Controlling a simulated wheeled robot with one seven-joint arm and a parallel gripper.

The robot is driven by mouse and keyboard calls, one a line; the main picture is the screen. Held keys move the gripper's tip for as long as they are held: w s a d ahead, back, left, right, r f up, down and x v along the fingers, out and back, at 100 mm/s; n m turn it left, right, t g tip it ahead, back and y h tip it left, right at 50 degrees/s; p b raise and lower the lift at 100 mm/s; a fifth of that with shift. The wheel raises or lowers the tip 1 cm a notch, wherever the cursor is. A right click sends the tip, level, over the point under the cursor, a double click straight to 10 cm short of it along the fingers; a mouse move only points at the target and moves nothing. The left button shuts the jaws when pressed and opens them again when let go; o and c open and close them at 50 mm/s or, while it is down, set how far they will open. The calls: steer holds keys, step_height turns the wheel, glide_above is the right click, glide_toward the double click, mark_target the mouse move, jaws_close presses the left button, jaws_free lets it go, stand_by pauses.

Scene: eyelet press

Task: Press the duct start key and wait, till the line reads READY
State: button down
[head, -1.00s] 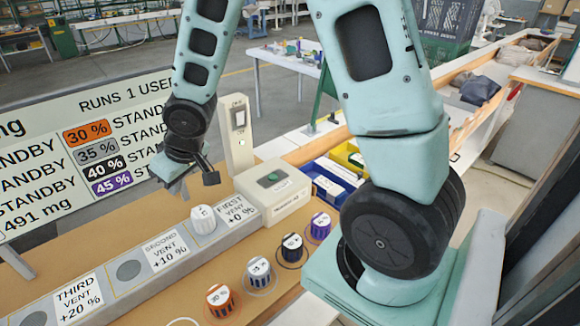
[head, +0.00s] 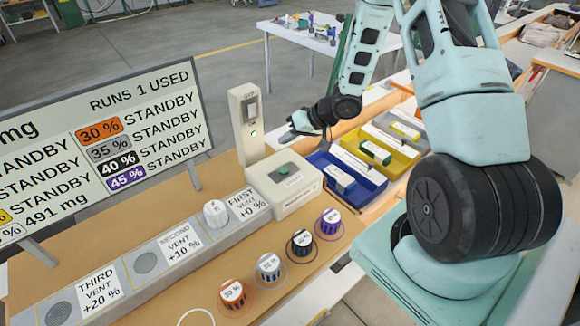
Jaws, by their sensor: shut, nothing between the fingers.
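A beige box (head: 300,200) at the end of the vent row bears a dark green key (head: 284,171) on top; the small label beside it is too small to read. The display board (head: 95,140) reads "RUNS 1 USED", with STANDBY on its visible lines, beside 30 %, 35 %, 40 % and 45 % tags. "491 mg" shows below; the board's left part is cut off. My gripper (head: 301,124) is shut and empty, above and behind the box near the blue bin, apart from the key. Its fingertips are small and hard to make out.
A pale post (head: 247,125) with a switch and small green light stands behind the box. A white knob-like piece (head: 215,213) sits on the grey vent row (head: 150,262). Several coloured containers, such as the purple one (head: 329,222), stand in front. Blue (head: 350,197) and yellow bins lie right.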

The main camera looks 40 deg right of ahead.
steer(key=shift+f, duration=0.1)
steer(key=b, duration=0.8)
glide_above(287, 171)
step_height(287, 171, down, 7)
steer(key=shift+d, duration=0.1)
steer(key=shift+f, duration=0.8)
steer(key=shift+f, duration=0.1)
stand_by(1.0)
steer(key=shift+f, duration=0.3)
steer(key=shift+f, duration=0.45)
stand_by(0.6)
stand_by(0.4)
steer(key=shift+r+p, duration=0.9)
